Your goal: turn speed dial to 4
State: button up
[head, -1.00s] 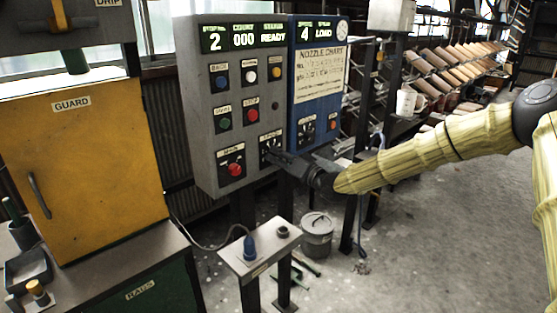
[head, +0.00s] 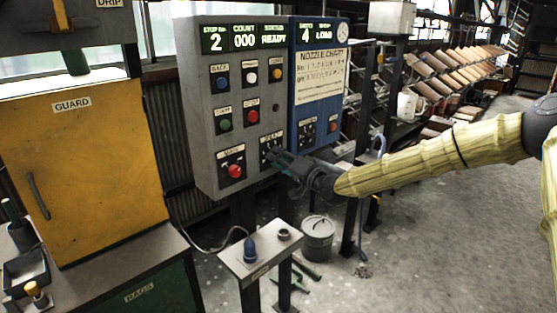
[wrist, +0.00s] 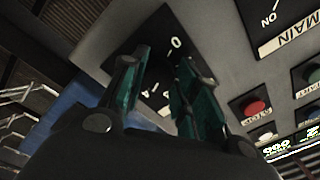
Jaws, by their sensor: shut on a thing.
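The speed dial's black plate (head: 265,146) is at the lower right of the grey control panel (head: 234,105). My gripper (head: 273,161) reaches it from the right. In the wrist view the dial plate (wrist: 168,32) shows white marks, one reading 0. My gripper's two teal-padded fingers (wrist: 157,72) stand against that plate, shut on the dial's knob. The knob is mostly hidden between them, so I cannot read its setting. The grey panel's display (head: 244,39) reads 2, 000 and READY.

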jog(key=o, duration=1)
jog(key=r+v, duration=0.1)
jog(key=v, duration=1.1)
jog(key=shift+f, duration=0.45)
jog(key=shift+f, duration=0.1)
